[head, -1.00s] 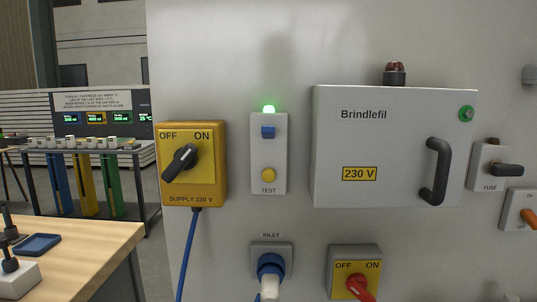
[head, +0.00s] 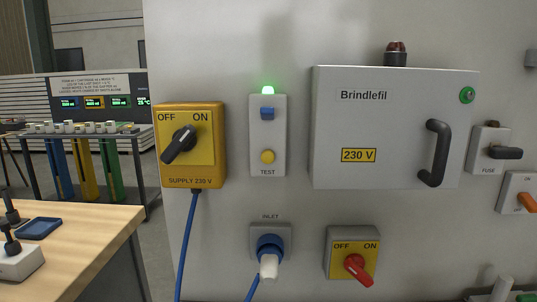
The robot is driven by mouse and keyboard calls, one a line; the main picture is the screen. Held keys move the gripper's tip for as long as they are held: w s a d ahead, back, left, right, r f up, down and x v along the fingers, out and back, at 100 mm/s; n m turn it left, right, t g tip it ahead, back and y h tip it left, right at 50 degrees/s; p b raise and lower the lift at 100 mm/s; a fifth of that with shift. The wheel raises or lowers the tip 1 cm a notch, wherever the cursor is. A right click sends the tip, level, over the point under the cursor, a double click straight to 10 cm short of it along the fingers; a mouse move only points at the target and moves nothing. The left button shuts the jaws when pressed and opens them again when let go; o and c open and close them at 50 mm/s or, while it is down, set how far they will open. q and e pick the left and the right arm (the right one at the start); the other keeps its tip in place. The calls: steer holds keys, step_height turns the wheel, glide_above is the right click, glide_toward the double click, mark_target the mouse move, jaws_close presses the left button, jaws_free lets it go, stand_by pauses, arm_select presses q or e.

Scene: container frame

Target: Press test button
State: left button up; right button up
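The test box (head: 267,135) is a narrow light grey panel on the wall, left of the centre of the head view. A round yellow button (head: 267,157) sits low on it, just above the word TEST. A green lamp (head: 268,90) on top of the box is lit. Nothing covers the button. Neither of my grippers is in view.
A yellow supply switch (head: 191,146) is left of the test box. The grey Brindlefil cabinet (head: 390,100) with a black handle (head: 435,153) is to the right. Below are a plugged inlet (head: 269,246) and a red-handled switch (head: 357,268). A wooden table (head: 90,245) stands lower left.

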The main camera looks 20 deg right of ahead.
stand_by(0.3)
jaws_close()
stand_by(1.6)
